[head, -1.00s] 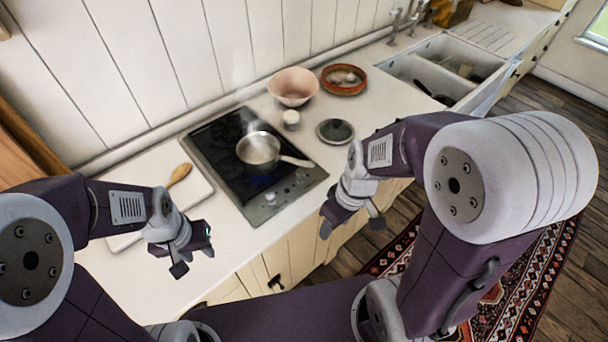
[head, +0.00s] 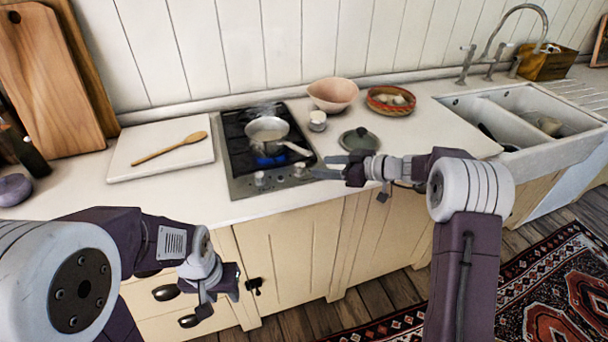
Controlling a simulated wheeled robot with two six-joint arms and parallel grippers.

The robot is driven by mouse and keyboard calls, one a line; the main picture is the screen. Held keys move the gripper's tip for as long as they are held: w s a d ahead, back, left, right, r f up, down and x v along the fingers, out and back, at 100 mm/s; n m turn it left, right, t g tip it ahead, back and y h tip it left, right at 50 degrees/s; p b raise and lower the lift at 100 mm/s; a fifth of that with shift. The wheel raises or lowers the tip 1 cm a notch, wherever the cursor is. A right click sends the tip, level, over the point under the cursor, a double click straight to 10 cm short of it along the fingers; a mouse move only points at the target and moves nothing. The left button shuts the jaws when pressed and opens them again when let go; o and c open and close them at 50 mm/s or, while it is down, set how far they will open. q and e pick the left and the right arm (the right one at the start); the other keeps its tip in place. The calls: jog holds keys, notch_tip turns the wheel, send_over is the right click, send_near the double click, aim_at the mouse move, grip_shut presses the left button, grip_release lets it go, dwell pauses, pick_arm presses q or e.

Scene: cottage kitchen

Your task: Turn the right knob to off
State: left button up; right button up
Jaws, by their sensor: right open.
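The hob (head: 240,187) is a black-and-steel unit set in the counter, with small pale knobs along its front edge. The right knob (head: 300,169) is at the front right corner of the hob. A steel saucepan (head: 267,130) with steam rising sits on it, its handle pointing toward the front right, and a blue flame glows below. My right gripper (head: 328,168) is open just right of the right knob, its fingers pointing left toward it; I see no clear contact. My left gripper (head: 236,281) hangs low before the cabinets, away from the hob; its finger gap is unclear.
A pink bowl (head: 333,94), a small white jar (head: 317,121), a red-rimmed dish (head: 391,101) and a dark lid (head: 359,140) stand right of the hob. A white board (head: 150,143) with a wooden spoon (head: 170,149) lies left. The sink (head: 520,120) is at far right.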

aim_at(301, 166)
jog(key=shift+a, duration=0.2)
jog(key=p+x, duration=0.2)
jog(key=x, duration=0.5)
jog(key=shift+w+a, duration=0.2)
jog(key=shift+w, duration=0.05)
jog(key=shift+a+f, duration=0.1)
jog(key=shift+f, duration=0.05)
jog(key=shift+w, duration=0.1)
jog(key=shift+c, duration=0.2)
grip_shut()
jog(key=shift+f, duration=0.1)
